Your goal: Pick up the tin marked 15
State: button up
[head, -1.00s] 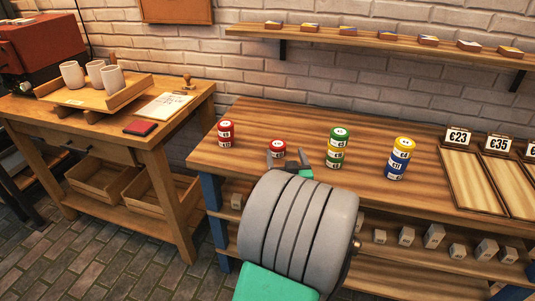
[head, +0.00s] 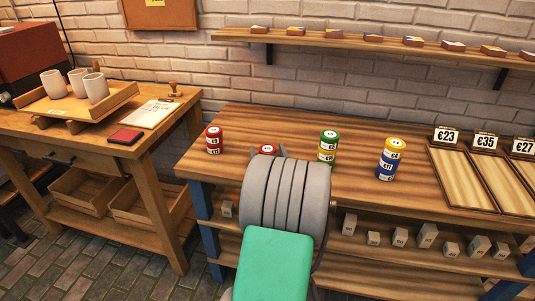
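A low red tin (head: 266,149) stands alone on the workbench, its lower part hidden behind my wrist. My gripper (head: 267,152) is at this tin, with one dark fingertip showing on each side of it and small gaps between. The gripper looks open. A red stack (head: 213,140) stands to the left. A stack with a green top (head: 328,147) stands to the right, and a stack with yellow over blue (head: 390,158) farther right. The printed numbers are too small to read, so I cannot tell which tin is marked 15.
Price-marked trays (head: 466,178) lie at the workbench's right end. A wall shelf (head: 340,41) with small packs runs above. A side table (head: 190,100) at left holds cups, a red book and a stamp. Grey blocks stand on the shelf below the workbench (head: 345,120).

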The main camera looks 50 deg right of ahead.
jog(key=c, duration=1.5)
jog(key=shift+r, duration=0.1)
